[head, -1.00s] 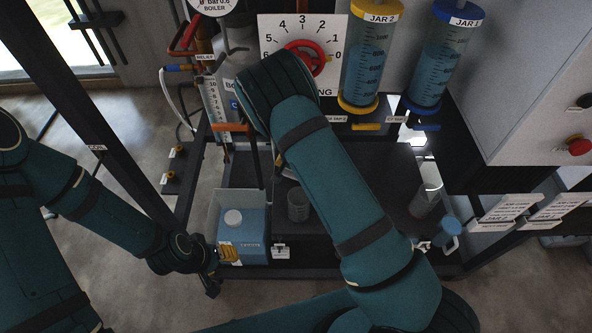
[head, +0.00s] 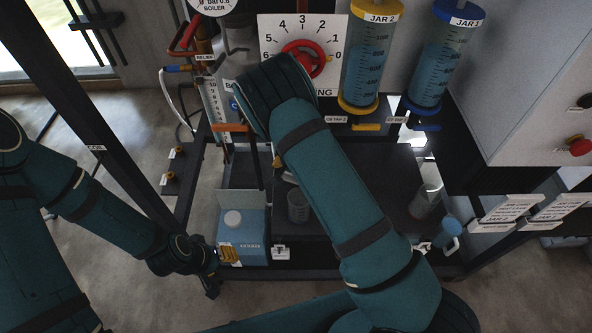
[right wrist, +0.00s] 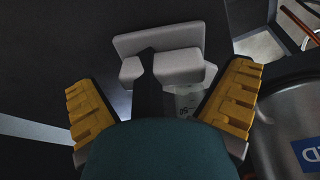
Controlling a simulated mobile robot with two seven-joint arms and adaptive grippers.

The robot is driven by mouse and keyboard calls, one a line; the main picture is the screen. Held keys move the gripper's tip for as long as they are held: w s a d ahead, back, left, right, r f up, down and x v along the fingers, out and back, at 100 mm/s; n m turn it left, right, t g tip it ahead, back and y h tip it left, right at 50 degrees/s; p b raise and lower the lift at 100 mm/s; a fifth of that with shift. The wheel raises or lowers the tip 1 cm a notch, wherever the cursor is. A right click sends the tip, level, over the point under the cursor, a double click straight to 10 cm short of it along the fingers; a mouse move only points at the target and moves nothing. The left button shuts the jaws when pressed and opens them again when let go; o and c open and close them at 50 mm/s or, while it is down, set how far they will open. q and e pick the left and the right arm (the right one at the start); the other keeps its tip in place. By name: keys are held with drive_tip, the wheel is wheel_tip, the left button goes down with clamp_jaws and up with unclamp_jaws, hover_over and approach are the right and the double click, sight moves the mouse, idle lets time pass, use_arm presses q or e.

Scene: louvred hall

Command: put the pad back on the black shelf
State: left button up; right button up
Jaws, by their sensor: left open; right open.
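A pale grey object (right wrist: 178,66) of blocky pieces, possibly the pad, lies ahead of my right gripper (right wrist: 162,108) in the right wrist view, with a dark strip across it. The right gripper is open, its yellow fingers to either side of the object's near part; I cannot tell whether they touch it. In the head view my right arm hides most of this gripper and the area around it. My left gripper (head: 229,253) is open, its yellow fingertips at the lower left of a blue carton (head: 254,240). The dark shelf (head: 375,190) spreads behind my right arm.
A grey beaker (head: 298,206) stands beside my right arm. A flask (head: 425,200) and a blue jug (head: 447,234) stand at the right. Two tall jars (head: 371,60) and a dial panel (head: 272,38) are behind. A metal vessel (right wrist: 295,125) is close right of the right gripper.

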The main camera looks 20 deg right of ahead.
use_arm(q)
drive_tip(key=shift+s+r+p, duration=0.2)
drive_tip(key=shift+r+p, duration=0.55)
drive_tip(key=shift+r, duration=0.15)
use_arm(e)
drive_tip(key=v, duration=0.7)
use_arm(q)
drive_tip(key=shift+s, duration=0.1)
use_arm(e)
drive_tip(key=shift+s+a+f, duration=0.1)
drive_tip(key=shift+s, duration=0.05)
